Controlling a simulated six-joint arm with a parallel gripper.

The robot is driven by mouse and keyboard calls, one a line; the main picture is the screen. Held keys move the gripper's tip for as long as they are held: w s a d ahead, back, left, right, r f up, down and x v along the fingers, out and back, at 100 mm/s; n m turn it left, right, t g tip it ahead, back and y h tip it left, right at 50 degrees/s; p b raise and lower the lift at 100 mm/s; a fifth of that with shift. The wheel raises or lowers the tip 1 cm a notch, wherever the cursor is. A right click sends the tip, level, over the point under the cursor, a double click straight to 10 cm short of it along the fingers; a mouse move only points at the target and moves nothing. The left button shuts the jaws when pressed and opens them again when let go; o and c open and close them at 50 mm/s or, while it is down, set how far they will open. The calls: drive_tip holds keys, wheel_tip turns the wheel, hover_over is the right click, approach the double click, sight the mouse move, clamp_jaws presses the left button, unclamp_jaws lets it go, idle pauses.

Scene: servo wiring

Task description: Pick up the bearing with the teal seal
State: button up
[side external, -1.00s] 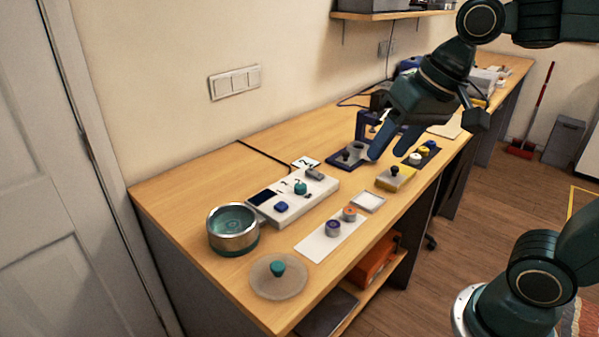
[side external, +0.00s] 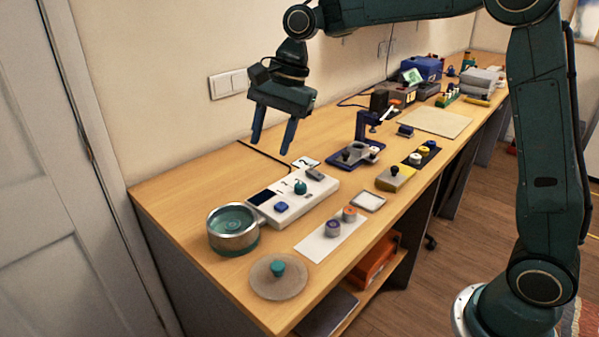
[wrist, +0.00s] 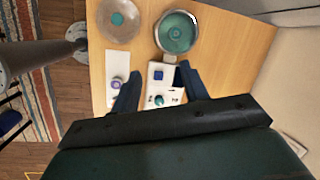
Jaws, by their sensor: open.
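My gripper (side external: 272,147) is open and empty, high above the back of the bench, behind the white device; its fingers also show in the wrist view (wrist: 157,74). A small bearing-like cylinder with a purple top (side external: 333,228) and another with an orange top (side external: 349,213) stand on a white mat (side external: 316,246). The purple-topped one also shows in the wrist view (wrist: 116,84). I cannot pick out a bearing with a teal seal for certain. Teal shows on a knob (side external: 300,187) on the white device, a knob on a round disc (side external: 278,268), and inside a metal bowl (side external: 232,223).
The white device (side external: 318,190) has a blue button and a dark screen. A blue press (side external: 365,128), a yellow block (side external: 395,180) and a dark tray (side external: 432,150) of small round parts stand farther right. The wall is behind; the bench's left back corner is bare.

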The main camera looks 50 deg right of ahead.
drive_tip(key=w+a+f+m+g, duration=0.2)
drive_tip(key=w+f+m, duration=0.3)
drive_tip(key=w+f, duration=0.3)
hover_over(233, 224)
drive_tip(key=d, duration=0.2)
drive_tip(key=shift+f, duration=4.2)
drive_tip(key=shift+x, duration=2.55)
drive_tip(key=shift+w+a, duration=0.1)
drive_tip(key=shift+a, duration=0.05)
drive_tip(key=c, duration=0.8)
drive_tip(key=shift+r, duration=0.15)
